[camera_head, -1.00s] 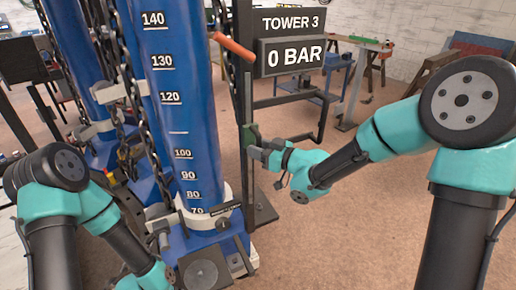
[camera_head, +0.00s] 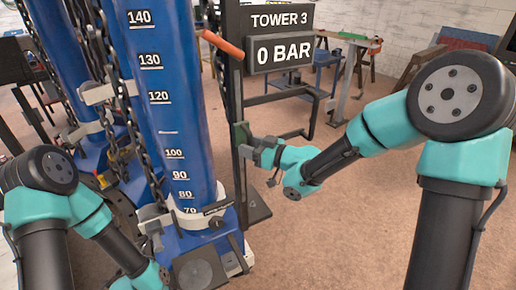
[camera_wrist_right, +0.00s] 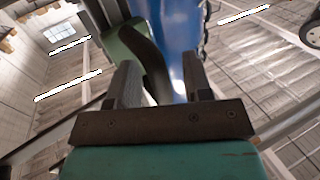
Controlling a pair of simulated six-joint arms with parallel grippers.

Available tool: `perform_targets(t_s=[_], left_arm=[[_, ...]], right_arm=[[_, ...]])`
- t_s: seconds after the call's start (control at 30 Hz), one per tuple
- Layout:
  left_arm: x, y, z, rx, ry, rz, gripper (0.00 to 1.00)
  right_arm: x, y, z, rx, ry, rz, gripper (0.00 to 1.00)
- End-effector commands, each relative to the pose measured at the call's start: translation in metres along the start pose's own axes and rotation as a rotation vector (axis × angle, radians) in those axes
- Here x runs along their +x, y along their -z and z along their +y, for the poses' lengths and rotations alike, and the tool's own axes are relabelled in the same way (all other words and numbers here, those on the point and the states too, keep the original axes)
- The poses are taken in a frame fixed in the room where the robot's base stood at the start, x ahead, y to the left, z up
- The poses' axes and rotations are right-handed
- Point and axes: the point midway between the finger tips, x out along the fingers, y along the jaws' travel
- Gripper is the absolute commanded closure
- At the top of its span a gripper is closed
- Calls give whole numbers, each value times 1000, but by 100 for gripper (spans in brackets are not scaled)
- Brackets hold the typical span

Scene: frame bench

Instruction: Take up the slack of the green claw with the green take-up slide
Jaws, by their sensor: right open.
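The green take-up slide (camera_head: 240,134) sits on an upright dark post right of the front blue tower. My right gripper (camera_head: 254,146) is at the slide, reaching it from the right. In the right wrist view its two jaws (camera_wrist_right: 162,85) are apart. A dark curved lever stands between them, in front of the green slide body (camera_wrist_right: 128,48). I cannot tell whether a jaw touches it. I cannot make out the green claw. My left arm runs off the bottom edge in the head view, and its gripper is out of sight.
The front blue tower (camera_head: 165,105) carries a height scale and a dark chain (camera_head: 127,90) on its left. An orange handle (camera_head: 222,44) juts out above the slide. A sign (camera_head: 283,53) reads 0 BAR. The brown floor at right is clear; work tables stand behind.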

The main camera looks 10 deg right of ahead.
Motion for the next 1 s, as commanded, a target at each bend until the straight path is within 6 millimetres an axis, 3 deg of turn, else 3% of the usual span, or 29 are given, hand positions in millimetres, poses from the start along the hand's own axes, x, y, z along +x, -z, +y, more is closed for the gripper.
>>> perform_targets(t_s=[0.27,1.0], left_arm=[[0,0,0,0,0,0,7],[0,0,0,0,0,0,7]], right_arm=[[-21,0,0,0,-1,0,56],[-150,0,1,0,-6,-1,56]])
